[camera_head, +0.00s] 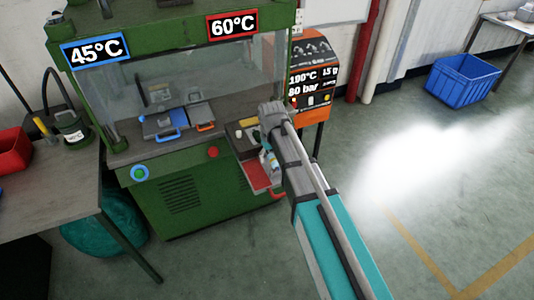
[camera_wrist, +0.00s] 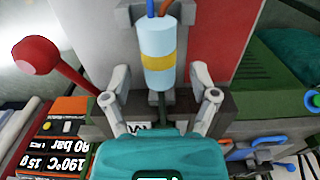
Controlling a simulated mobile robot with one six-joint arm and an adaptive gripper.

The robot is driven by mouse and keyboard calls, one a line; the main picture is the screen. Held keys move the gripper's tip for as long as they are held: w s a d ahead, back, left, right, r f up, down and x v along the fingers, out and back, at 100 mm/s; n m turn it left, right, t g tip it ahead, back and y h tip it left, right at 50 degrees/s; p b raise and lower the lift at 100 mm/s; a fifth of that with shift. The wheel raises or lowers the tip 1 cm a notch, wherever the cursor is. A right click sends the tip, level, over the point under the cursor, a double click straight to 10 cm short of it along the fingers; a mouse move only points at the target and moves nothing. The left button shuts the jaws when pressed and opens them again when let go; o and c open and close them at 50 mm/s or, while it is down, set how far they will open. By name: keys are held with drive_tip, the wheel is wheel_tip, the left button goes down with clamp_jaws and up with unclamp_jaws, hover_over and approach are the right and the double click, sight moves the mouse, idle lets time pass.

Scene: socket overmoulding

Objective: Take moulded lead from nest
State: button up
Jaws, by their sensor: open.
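The moulded lead (camera_wrist: 158,62) is a pale blue cylinder with a yellow band, with orange and blue wires at its top end in the wrist view. It lies before a red and white panel (camera_wrist: 225,35) at the press. My gripper (camera_wrist: 160,76) is open, with one grey finger on each side of the cylinder's lower end. I see no clear finger contact. The cylinder also shows small in the head view (camera_head: 275,164), partly covered by my arm. The nest's seat under the lead is hard to make out.
The green press (camera_head: 200,200) has a clear guard and shows 45°C and 60°C signs. A red ball handle (camera_wrist: 36,55) stands left in the wrist view. An orange control cabinet (camera_head: 312,75) is behind my arm. A table (camera_head: 45,190) stands left; a blue crate (camera_head: 462,78) is far right.

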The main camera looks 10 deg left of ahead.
idle(0.4)
clamp_jaws()
